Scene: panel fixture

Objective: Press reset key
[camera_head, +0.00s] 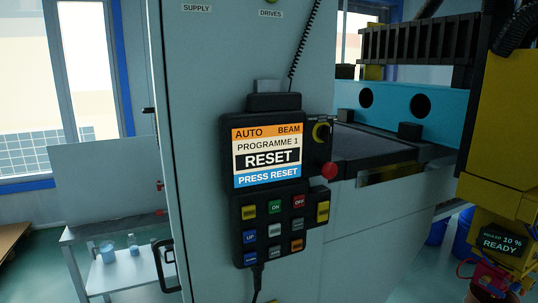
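A black control pendant (268,180) hangs on the front of a pale grey cabinet. Its lit screen (266,155) reads AUTO BEAM, PROGRAMME 1, RESET and PRESS RESET. Below the screen is a keypad with a yellow key (249,211), a green ON key (274,207), a red OFF key (298,202), a blue UP key (249,237), another blue key (250,258), several grey keys and an orange key (297,245). Most small labels are unreadable, so I cannot tell which key is reset. Neither of my grippers shows.
The grey cabinet (205,90) fills the middle. A red knob (329,170) sits at the pendant's right side. A dark machine bed (365,150) and yellow machinery (505,130) with a READY display (499,243) stand right. A side table (125,270) stands left.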

